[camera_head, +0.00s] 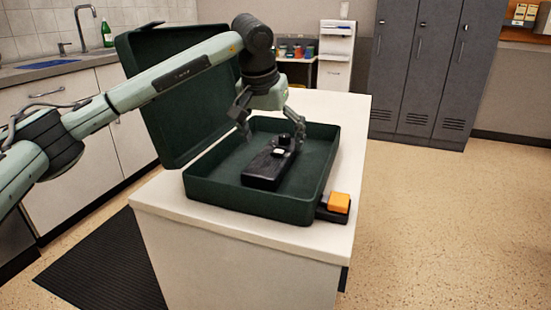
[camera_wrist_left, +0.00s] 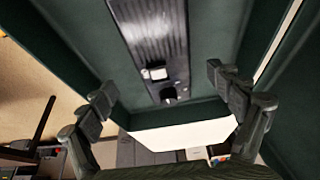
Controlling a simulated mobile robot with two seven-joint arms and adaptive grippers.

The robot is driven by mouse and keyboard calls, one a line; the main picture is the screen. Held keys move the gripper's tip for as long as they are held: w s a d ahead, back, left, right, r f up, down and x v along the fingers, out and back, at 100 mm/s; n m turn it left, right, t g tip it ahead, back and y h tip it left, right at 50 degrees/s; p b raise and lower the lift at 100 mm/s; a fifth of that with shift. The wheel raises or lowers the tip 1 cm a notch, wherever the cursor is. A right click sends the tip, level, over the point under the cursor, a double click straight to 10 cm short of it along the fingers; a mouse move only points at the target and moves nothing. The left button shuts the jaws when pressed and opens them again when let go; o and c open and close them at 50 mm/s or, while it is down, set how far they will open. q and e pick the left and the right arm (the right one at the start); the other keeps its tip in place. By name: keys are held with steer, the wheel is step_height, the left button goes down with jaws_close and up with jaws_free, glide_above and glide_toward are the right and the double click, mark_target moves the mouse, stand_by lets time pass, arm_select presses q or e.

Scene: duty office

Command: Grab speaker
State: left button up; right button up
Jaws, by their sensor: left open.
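A long black box-shaped device (camera_head: 262,171), which looks like the speaker, lies in the open green case (camera_head: 215,194). It has a small white block and a dark knob at its far end. My left gripper (camera_head: 268,118) is open above the far part of the case, its fingers spread near the knob end and apart from the device. In the left wrist view, the device (camera_wrist_left: 152,35) runs up the middle, with its knob end between the two open fingers (camera_wrist_left: 162,86). Nothing is held.
The case's raised lid (camera_head: 165,110) stands at its left. The case sits on a white table (camera_head: 240,235). A black item with an orange block (camera_head: 339,203) lies by the case's near right corner. Grey lockers (camera_head: 415,75) stand behind; the floor at right is clear.

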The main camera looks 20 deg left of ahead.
mark_target(274, 152)
arm_select(q)
steer(key=x, duration=0.5)
steer(key=shift+a+r, duration=0.1)
steer(key=shift+a, duration=0.15)
steer(key=shift+c, duration=0.4)
steer(key=c, duration=1.7)
steer(key=shift+w+r, duration=0.1)
steer(key=shift+r, duration=0.05)
